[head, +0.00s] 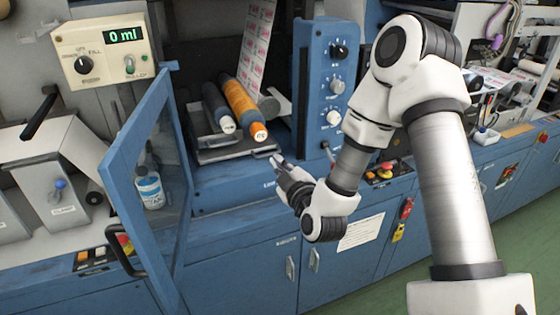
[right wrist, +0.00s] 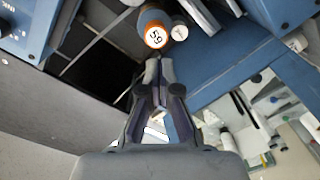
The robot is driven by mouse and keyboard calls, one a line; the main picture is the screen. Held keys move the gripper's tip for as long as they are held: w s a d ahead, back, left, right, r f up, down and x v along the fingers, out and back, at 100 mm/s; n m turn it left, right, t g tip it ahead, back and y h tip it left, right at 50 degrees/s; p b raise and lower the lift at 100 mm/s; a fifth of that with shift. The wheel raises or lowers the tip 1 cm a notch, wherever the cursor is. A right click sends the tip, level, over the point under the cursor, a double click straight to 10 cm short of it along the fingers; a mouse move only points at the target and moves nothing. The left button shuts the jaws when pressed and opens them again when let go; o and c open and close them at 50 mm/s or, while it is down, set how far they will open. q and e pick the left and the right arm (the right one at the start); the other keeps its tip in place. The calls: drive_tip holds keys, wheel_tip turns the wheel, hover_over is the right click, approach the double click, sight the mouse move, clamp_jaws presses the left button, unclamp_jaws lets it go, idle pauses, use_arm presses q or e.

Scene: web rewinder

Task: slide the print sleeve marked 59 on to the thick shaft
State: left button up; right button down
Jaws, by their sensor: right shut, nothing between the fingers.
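The print sleeve marked 59 (head: 240,101) lies in the open blue machine bay, its orange end ring toward me. In the right wrist view its numbered end face (right wrist: 155,37) shows just beyond my fingertips. My right gripper (head: 275,160) is shut and empty, in front of and slightly below that end in the head view. It also shows in the right wrist view (right wrist: 159,66), apart from the sleeve as far as I can tell. A dark roller with a white end (head: 217,106) lies alongside on the left. Which piece is the thick shaft I cannot tell. My left gripper is out of view.
A blue control panel (head: 328,85) with knobs stands right of the bay. A blue-framed door (head: 150,165) stands open on the left, a bottle (head: 149,188) behind its pane.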

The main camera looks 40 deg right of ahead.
drive_tip(key=r, duration=0.1)
approach(261, 136)
drive_tip(key=a+x, duration=0.1)
drive_tip(key=x, duration=0.2)
drive_tip(key=shift+w+d, duration=0.3)
drive_tip(key=shift+w, duration=0.2)
drive_tip(key=shift+w+d, duration=0.35)
drive_tip(key=shift+w, duration=0.15)
drive_tip(key=shift+w+d, duration=0.1)
drive_tip(key=shift+x, duration=1.95)
drive_tip(key=shift+b+x, duration=0.75)
drive_tip(key=shift+x, duration=3.65)
drive_tip(key=shift+p+v, duration=0.45)
drive_tip(key=shift+v, duration=3.65)
